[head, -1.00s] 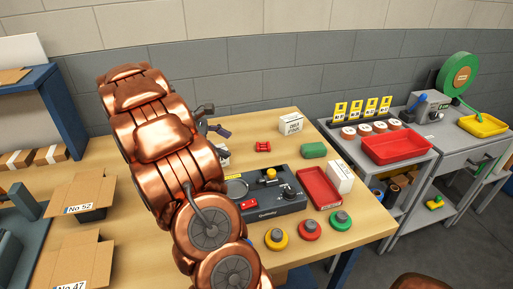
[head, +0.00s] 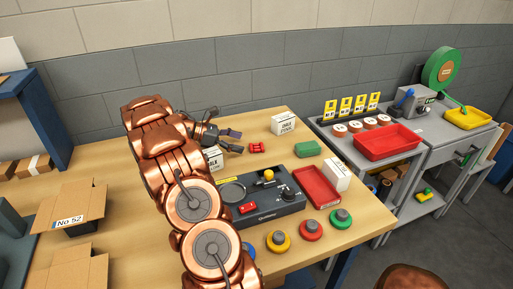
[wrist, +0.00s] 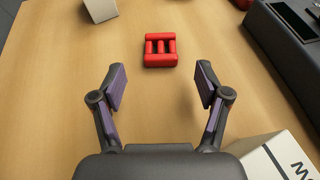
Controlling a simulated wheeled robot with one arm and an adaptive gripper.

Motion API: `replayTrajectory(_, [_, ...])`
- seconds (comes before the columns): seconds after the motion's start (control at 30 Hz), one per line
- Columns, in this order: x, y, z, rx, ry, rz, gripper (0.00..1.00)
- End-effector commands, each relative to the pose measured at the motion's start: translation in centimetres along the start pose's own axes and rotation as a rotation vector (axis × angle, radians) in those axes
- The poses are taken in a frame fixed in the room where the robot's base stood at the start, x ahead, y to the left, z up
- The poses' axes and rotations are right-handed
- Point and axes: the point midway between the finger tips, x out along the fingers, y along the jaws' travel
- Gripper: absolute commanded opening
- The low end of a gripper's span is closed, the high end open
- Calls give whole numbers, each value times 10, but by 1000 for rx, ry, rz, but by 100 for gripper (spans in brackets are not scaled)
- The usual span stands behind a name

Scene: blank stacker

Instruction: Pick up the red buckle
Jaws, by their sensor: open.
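The red buckle (head: 257,147) lies on the wooden table (head: 130,150), toward its back edge. In the wrist view the red buckle (wrist: 160,47) is a small frame with slots, lying flat ahead of my gripper (wrist: 160,85), roughly centred between the fingers. My gripper is open and empty, its two purple-padded fingers spread apart. In the head view my gripper (head: 233,140) is just left of the buckle, low over the table and apart from it.
A white box (head: 284,123) stands behind the buckle, and another white box (head: 214,158) is close beside my gripper. Bare table surrounds the buckle.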

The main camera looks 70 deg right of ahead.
Motion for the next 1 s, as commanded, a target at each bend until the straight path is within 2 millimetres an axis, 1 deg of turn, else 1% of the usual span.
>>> replayTrajectory(0.03, [6, 0, 1, 0, 0, -1, 75])
replayTrajectory(0.27, [21, 0, 4, 1, 2, -1, 75])
replayTrajectory(0.5, [54, -1, 8, 0, 1, -6, 75])
replayTrajectory(0.6, [64, -1, 8, 1, 2, -4, 75])
replayTrajectory(0.83, [66, -1, 7, 2, 2, -2, 75])
replayTrajectory(0.87, [66, -1, 7, 2, 2, -2, 73])
replayTrajectory(1.0, [66, -1, 7, 2, 2, -2, 58])
